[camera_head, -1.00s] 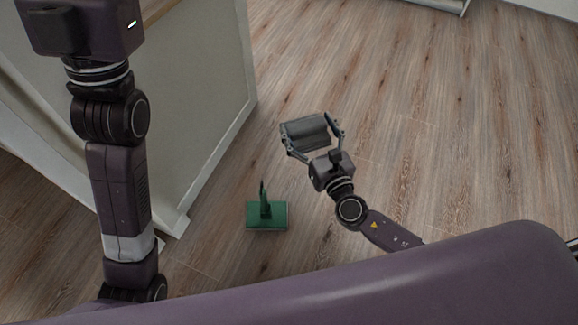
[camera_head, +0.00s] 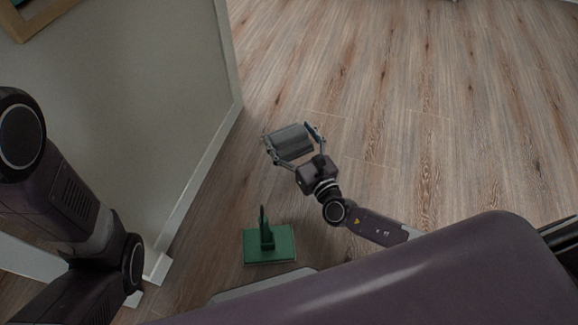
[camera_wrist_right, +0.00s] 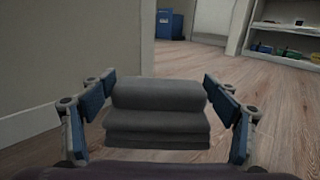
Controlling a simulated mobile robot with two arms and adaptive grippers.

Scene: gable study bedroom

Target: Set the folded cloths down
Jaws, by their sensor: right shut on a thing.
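The folded cloths (camera_head: 288,138) are a grey stack held out over the wooden floor in the head view. In the right wrist view the grey cloths (camera_wrist_right: 157,116) show a rounded upper fold over flatter layers. My right gripper (camera_head: 294,141) is shut on them, one finger at each side. Its blue-padded fingers (camera_wrist_right: 158,112) stand left and right of the stack in the wrist view. My left arm comes in at the left of the head view, but its gripper is out of the picture.
A green flat-based object with an upright part (camera_head: 268,244) stands on the floor near my base. A pale wall (camera_head: 130,100) with a baseboard runs along the left. Wooden floor (camera_head: 420,110) is clear to the right. A blue box (camera_wrist_right: 170,24) and a white shelf (camera_wrist_right: 290,40) stand farther off.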

